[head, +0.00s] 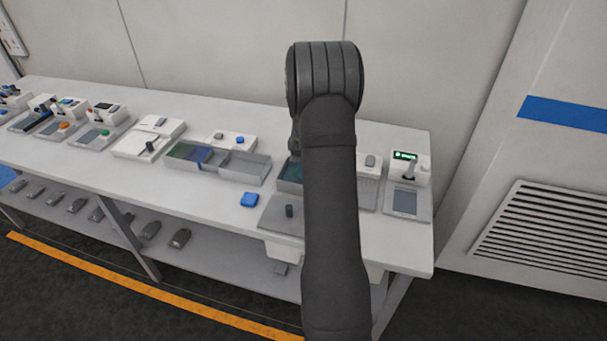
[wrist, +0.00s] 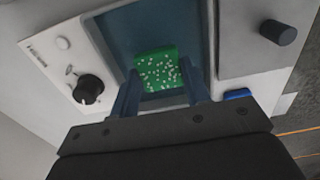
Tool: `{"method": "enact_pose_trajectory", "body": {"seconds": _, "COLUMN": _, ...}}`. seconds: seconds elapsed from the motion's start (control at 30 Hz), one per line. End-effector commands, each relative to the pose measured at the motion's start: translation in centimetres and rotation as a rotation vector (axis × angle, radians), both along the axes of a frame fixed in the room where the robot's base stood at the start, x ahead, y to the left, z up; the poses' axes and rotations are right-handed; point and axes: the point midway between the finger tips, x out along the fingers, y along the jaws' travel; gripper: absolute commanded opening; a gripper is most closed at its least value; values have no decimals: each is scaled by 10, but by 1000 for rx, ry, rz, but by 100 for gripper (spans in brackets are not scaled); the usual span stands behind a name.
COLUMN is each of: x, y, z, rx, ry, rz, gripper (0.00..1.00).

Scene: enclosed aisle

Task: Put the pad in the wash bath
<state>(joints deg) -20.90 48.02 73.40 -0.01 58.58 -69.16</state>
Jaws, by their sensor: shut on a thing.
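The pad (wrist: 157,60) is a green block with white specks, seen in the wrist view. My gripper (wrist: 160,72) is shut on it, one finger at each side. The wash bath (wrist: 122,36) is a dark blue rectangular basin, and the pad shows inside its outline. I cannot tell whether the pad touches the floor of the bath. In the head view my arm hides my gripper, the pad and most of the bath; only a teal left part of the bath (head: 289,173) shows.
A white panel with a black dial (wrist: 88,89) borders the bath. A grey plate with an upright dark knob (head: 288,211) lies beside it. A blue block (head: 249,199) and a grey divided tray (head: 243,167) are to the left.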

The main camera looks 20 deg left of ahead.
Motion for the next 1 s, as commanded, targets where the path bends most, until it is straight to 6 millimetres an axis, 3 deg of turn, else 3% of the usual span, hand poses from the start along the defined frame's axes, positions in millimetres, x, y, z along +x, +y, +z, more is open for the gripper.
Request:
{"method": "enact_pose_trajectory", "body": {"seconds": 0.3, "x": 0, "y": 0, "z": -38, "rx": -1, "ry": 2, "rz": -1, "gripper": 20}}
{"method": "enact_pose_trajectory", "body": {"seconds": 0.7, "x": 0, "y": 0, "z": -44, "rx": 0, "ry": 0, "rz": -1, "gripper": 20}}
{"method": "enact_pose_trajectory", "body": {"seconds": 0.73, "x": 0, "y": 0, "z": -43, "rx": 0, "ry": 0, "rz": -1, "gripper": 49}}
{"method": "enact_pose_trajectory", "body": {"seconds": 0.8, "x": 0, "y": 0, "z": -43, "rx": 0, "ry": 0, "rz": -1, "gripper": 62}}
{"method": "enact_pose_trajectory", "body": {"seconds": 1.0, "x": 0, "y": 0, "z": -43, "rx": 0, "ry": 0, "rz": -1, "gripper": 65}}
